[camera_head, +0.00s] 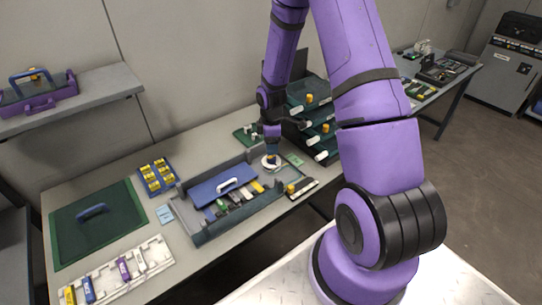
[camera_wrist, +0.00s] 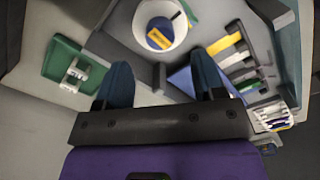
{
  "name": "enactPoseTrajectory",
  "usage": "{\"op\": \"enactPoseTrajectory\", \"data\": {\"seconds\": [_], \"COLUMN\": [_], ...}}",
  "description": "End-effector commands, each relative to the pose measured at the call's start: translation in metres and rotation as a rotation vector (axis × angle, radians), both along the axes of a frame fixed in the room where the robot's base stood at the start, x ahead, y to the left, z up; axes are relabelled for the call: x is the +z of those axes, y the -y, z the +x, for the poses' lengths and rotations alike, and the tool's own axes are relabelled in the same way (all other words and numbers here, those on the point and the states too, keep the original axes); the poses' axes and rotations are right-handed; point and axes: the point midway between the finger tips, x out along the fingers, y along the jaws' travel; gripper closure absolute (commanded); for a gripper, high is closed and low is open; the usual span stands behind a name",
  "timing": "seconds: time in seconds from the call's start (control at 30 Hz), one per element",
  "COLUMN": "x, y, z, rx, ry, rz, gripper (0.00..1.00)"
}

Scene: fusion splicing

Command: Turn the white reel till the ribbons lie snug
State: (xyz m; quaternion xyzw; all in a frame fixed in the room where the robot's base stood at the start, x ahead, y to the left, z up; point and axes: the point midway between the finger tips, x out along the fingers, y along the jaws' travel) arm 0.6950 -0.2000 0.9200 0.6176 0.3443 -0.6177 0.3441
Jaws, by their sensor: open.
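The white reel (camera_wrist: 143,28) shows at the top of the wrist view, round, with a yellow and blue piece on its inner face. In the head view the reel (camera_head: 270,162) sits at the back right of the grey tray (camera_head: 213,228), partly hidden by my gripper. My gripper (camera_head: 271,146) is over the reel; in the wrist view its two dark blue fingers (camera_wrist: 160,85) are wide apart with nothing between them. Coloured strips (camera_wrist: 228,47), yellow, grey and white, lie beside the reel; whether these are the ribbons I cannot tell.
A blue panel with a white handle (camera_head: 225,184) lies in the tray. A green drawer rack (camera_head: 314,118) stands close behind on the right. A green block (camera_wrist: 75,72) lies left of my gripper in the wrist view. A green mat (camera_head: 95,222) and white holder (camera_head: 120,272) lie to the left.

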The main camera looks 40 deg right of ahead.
Motion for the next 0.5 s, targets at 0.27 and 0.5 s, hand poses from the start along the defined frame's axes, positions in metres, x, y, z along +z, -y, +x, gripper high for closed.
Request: {"op": "enactPoseTrajectory", "data": {"seconds": [0.27, 0.5], "x": [-0.042, -0.058], "y": [-0.001, 0.000], "z": [-0.001, 0.000], "rx": [-0.001, -0.001], "ry": [-0.002, 0.000], "rz": [0.001, 0.000], "gripper": [0.37, 0.37]}}
